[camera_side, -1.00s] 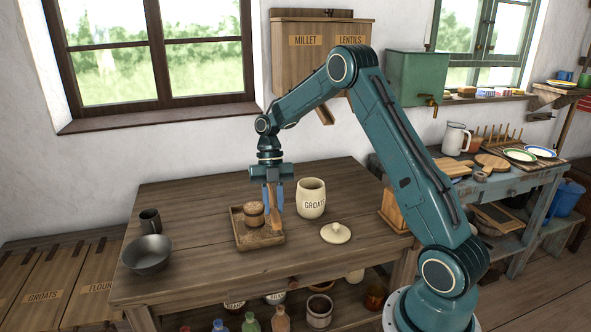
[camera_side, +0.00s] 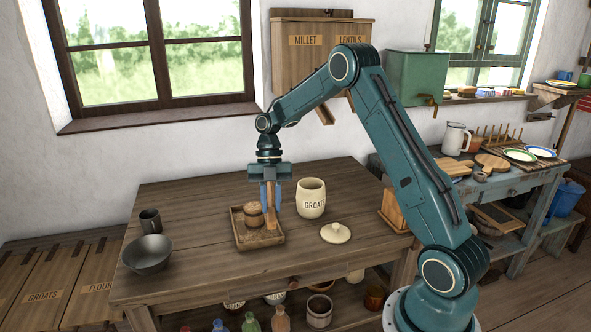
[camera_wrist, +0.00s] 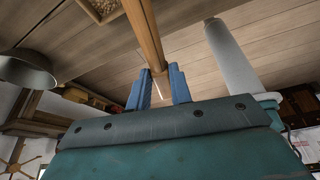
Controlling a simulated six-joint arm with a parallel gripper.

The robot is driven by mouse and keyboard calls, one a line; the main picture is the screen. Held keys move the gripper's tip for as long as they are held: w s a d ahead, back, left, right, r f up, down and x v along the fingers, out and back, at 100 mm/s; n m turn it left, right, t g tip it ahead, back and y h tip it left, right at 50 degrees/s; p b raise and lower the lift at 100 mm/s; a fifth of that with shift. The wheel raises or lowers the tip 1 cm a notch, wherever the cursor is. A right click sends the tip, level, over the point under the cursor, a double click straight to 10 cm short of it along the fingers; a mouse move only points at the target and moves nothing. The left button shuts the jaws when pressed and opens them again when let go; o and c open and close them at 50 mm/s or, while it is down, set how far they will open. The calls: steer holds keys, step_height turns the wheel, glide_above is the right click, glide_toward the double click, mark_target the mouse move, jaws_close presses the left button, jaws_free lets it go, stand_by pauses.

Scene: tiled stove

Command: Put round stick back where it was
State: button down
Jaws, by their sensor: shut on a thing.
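The round stick (camera_side: 271,213) is light wood and hangs nearly upright below my gripper (camera_side: 271,197). My gripper is shut on its upper part. The stick's lower end shows over the right side of the wooden tray (camera_side: 245,243); I cannot tell whether it touches the tray. In the wrist view the stick (camera_wrist: 143,30) runs up from between the blue fingers (camera_wrist: 158,78), past the tray (camera_wrist: 101,8).
A round wooden container (camera_side: 253,215) sits in the tray. The GROATS jar (camera_side: 311,197) stands open to the right, with its lid (camera_side: 335,233) in front. A dark bowl (camera_side: 146,256) and a cup (camera_side: 150,220) are at the left. The table's front is clear.

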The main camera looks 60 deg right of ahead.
steer(key=w+a+r+m+t, duration=0.4)
steer(key=a+r+m, duration=0.3)
steer(key=m, duration=0.8)
steer(key=shift+a+m+t+h, duration=0.3)
steer(key=shift+t+h, duration=0.1)
steer(key=shift+t, duration=0.4)
step_height(320, 180, down, 16)
steer(key=shift+r, duration=0.15)
steer(key=shift+f, duration=2.15)
steer(key=shift+f, duration=0.1)
